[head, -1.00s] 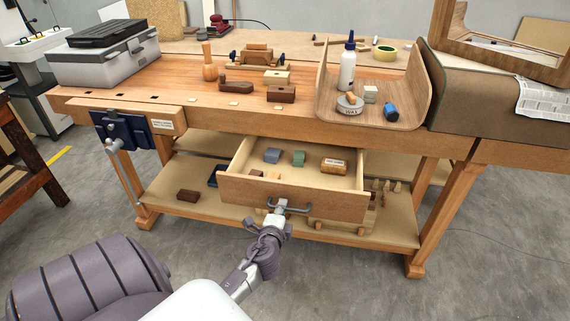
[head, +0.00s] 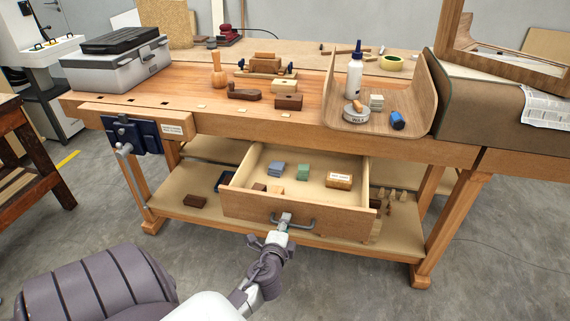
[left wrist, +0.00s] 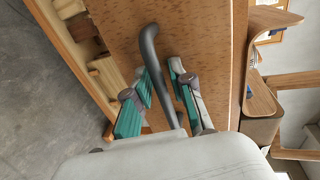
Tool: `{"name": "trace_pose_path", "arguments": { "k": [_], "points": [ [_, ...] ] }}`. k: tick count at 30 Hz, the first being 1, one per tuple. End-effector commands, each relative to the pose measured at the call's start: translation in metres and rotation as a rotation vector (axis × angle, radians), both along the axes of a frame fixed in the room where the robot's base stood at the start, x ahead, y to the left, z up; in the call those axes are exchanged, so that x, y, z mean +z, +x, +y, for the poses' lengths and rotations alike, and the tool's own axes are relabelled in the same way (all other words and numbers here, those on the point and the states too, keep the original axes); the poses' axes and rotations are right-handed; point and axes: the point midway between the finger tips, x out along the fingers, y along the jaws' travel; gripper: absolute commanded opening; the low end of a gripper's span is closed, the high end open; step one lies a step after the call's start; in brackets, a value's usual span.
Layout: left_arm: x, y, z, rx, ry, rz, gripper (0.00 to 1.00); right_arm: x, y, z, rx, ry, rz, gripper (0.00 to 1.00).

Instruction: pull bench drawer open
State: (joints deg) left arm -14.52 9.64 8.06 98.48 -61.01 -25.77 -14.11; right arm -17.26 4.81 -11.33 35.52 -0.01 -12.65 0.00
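The bench drawer (head: 335,216) is pulled out below the benchtop, its inside in plain view. Its front has a dark grey bar handle (head: 306,223). My left gripper (head: 285,224) is at the handle's left part. The exact contact on both sides is hard to see. The wooden drawer front (left wrist: 205,45) lies just beyond the fingers. My right gripper is not in view.
The drawer holds a blue-grey block (head: 277,169), a green block (head: 303,172) and a labelled tan block (head: 339,180). A lower shelf (head: 190,211) is under it. A blue vise (head: 134,136) juts out at left. The floor in front is clear.

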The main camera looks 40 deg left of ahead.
Motion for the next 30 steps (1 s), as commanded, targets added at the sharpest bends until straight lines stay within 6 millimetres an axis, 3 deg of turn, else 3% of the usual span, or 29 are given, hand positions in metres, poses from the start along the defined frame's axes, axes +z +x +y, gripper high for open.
{"name": "trace_pose_path", "arguments": {
  "k": [8,21,30],
  "points": [
    [0.001,-0.007,-0.004,0.0,-0.001,0.002,0.23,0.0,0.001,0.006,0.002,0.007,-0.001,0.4],
    [0.018,-0.079,-0.048,0.002,-0.003,0.003,0.23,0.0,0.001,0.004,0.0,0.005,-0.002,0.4],
    [0.024,-0.1,-0.061,0.001,-0.001,0.0,0.23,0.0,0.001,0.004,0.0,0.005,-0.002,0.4]
  ]
}}
